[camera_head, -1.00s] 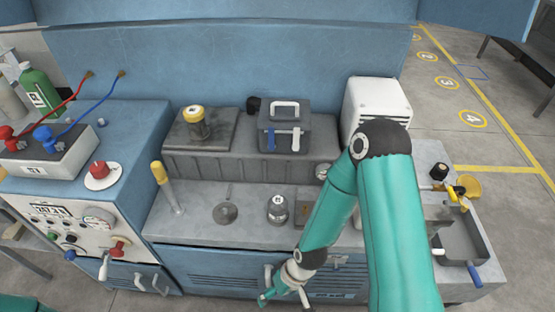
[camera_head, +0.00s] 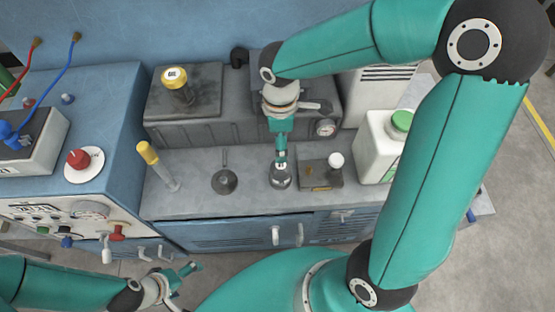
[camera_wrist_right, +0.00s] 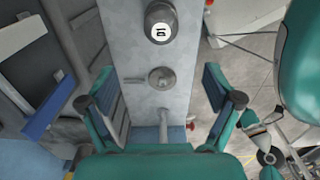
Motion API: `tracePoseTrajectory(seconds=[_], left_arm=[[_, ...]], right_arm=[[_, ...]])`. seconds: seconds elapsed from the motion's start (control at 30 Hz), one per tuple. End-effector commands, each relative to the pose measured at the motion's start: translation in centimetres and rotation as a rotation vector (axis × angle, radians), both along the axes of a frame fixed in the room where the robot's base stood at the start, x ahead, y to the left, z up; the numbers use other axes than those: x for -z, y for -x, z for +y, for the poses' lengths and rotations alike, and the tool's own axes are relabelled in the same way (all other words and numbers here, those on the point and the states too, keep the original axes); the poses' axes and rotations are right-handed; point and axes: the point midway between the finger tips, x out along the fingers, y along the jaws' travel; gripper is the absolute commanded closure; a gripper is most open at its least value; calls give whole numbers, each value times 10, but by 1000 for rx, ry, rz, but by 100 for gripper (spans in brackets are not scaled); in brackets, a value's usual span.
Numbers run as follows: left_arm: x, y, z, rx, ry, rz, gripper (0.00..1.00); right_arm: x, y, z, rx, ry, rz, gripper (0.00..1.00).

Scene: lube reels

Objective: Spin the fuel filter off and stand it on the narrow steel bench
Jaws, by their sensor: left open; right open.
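A dark, round canister with a white label on top (camera_head: 281,176) stands upright on the grey steel bench (camera_head: 205,198). It may be the fuel filter, but the label is too small to read in the head view. A yellow-topped cylinder (camera_head: 177,83) stands on the dark block behind. My right gripper (camera_head: 281,152) points down over the canister and partly covers it. In the right wrist view my open right gripper (camera_wrist_right: 160,95) has nothing between its fingers, and the canister (camera_wrist_right: 161,24) lies beyond them. My left gripper (camera_head: 184,284) is open and empty, low in front of the cabinet.
A yellow-handled lever (camera_head: 157,166) and a round dark fitting (camera_head: 225,180) are left of the canister. A control cabinet (camera_head: 105,110) stands at left.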

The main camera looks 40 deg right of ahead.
Motion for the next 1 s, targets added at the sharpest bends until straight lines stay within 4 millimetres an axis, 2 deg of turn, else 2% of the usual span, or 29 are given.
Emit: tracePoseTrajectory(seconds=[0.4, 0.6, 0.8, 1.0], left_arm=[[8, 0, 0, 1, 0, -1, 4], [14, 0, 0, 1, 0, -1, 4], [18, 0, 0, 0, 0, -1, 4], [18, 0, 0, 1, 0, -1, 4]], right_arm=[[85, 4, -3, 13, -3, 7, 10], [119, 4, -3, 13, -4, 6, 10], [137, 3, -4, 15, -3, 3, 10], [140, 3, -4, 15, -3, 1, 10]])
